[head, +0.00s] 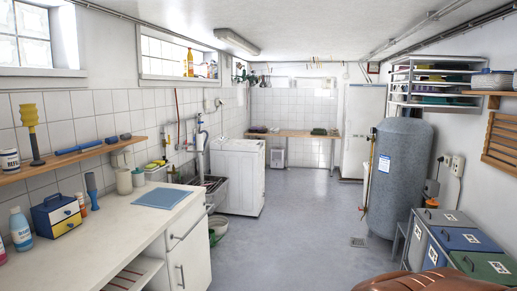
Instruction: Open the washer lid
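The white washer (239,183) stands against the left wall in the middle distance, just past the counter and the sink. Its top with the lid (236,145) looks flat and closed, though it is small at this distance and the lid's edge is hard to make out.
A long white counter (110,238) with a blue mat (160,196) runs along the left. A grey tank (397,178) and lidded bins (458,240) line the right. The grey floor (305,215) between is clear, with a small drain (358,242).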

